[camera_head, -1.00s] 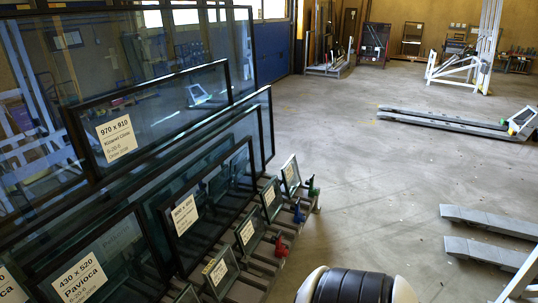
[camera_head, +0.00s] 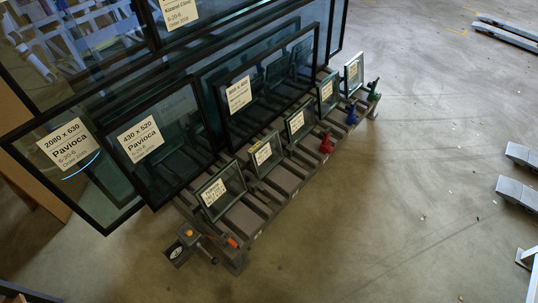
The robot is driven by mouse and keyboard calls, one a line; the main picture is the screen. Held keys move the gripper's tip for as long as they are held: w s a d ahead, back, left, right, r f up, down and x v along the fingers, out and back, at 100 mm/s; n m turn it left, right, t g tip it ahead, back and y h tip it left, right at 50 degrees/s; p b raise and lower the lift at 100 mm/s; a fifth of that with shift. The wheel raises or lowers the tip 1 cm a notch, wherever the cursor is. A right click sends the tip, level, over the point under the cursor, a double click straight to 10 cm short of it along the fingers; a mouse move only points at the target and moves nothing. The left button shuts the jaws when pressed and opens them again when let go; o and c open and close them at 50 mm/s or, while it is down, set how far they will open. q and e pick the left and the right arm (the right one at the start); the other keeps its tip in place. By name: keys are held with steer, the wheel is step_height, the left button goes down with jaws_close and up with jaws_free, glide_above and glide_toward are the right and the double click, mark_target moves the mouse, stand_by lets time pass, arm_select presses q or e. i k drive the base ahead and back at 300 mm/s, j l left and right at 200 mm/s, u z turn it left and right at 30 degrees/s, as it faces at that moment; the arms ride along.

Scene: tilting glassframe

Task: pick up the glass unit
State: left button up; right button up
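Several small dark-framed glass units with paper labels stand in a row along the front of a slatted rack (camera_head: 252,212). The nearest small glass unit (camera_head: 213,205) leans back near the rack's front end. Behind it come a second small unit (camera_head: 264,169), a third (camera_head: 300,134) and others farther up. Larger glass units stand behind them: one labelled 430 x 520 Pavioca (camera_head: 170,172), one labelled 2080 x 630 Pavioca (camera_head: 95,190), and another dark-framed one (camera_head: 285,85). I cannot tell which unit the task means. Neither gripper is in view.
A red clamp-like piece (camera_head: 326,144), a blue one (camera_head: 351,115) and a green one (camera_head: 374,91) line the rack's right edge. A yellow-topped piece (camera_head: 188,236) with an orange-red handle sits at the near end. Grey fork-like bars (camera_head: 517,191) lie at right. The floor between is clear.

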mark_target(265, 156)
steer(key=u, duration=3.2)
steer(key=z, duration=3.2)
steer(key=i+l+u, duration=0.1)
steer(key=u, duration=1.05)
steer(key=l+u, duration=0.3)
steer(key=l, duration=0.35)
steer(key=l+u, duration=0.3)
steer(key=l, duration=0.35)
steer(key=l+u, duration=0.3)
steer(key=l, duration=0.35)
steer(key=k+l+u, duration=0.15)
steer(key=l+u, duration=0.15)
steer(key=l, duration=0.3)
